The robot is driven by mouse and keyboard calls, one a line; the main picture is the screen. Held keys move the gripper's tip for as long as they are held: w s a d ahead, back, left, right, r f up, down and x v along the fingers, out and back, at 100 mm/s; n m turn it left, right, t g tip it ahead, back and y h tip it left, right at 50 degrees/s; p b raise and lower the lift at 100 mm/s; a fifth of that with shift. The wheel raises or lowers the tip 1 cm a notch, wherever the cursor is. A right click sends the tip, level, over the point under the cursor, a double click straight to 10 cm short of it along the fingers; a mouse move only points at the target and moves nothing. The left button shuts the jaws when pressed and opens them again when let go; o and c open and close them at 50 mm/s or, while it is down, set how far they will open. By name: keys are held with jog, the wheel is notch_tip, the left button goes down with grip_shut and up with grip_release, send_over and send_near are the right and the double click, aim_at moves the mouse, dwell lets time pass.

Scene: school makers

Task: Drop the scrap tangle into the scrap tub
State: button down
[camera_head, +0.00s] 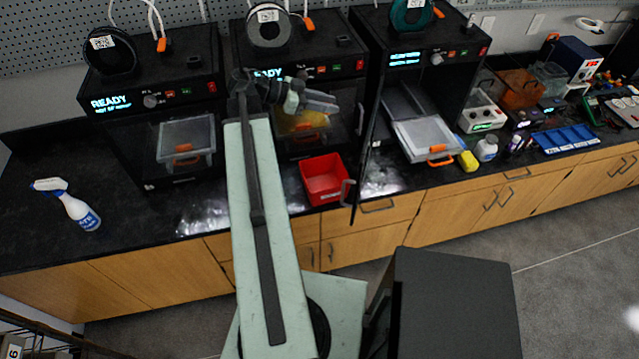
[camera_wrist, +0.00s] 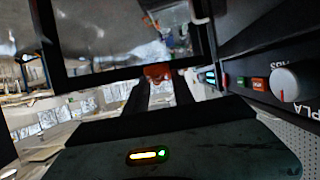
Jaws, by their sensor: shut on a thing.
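My gripper (camera_head: 322,103) is above the counter in front of the middle printer in the head view. In the wrist view my gripper (camera_wrist: 158,80) is shut on a small orange-red lump, the scrap tangle (camera_wrist: 157,71), at its fingertips. I cannot make out the tangle in the head view. The scrap tub, a red open box (camera_head: 325,182), stands on the counter near its front edge, below and close to my gripper in the picture. Its visible inside looks empty.
The left printer (camera_head: 150,95) is shut. A spray bottle (camera_head: 75,208) stands at left. Counter between bottle and tub is mostly clear.

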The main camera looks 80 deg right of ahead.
notch_tip(320, 180, down, 20)
jog(key=b, duration=1.9)
jog(key=shift+s+f, duration=0.15)
jog(key=shift+s, duration=0.3)
notch_tip(320, 180, down, 6)
jog(key=b, duration=0.6)
jog(key=c, duration=1)
grip_release()
jog(key=shift+a, duration=0.1)
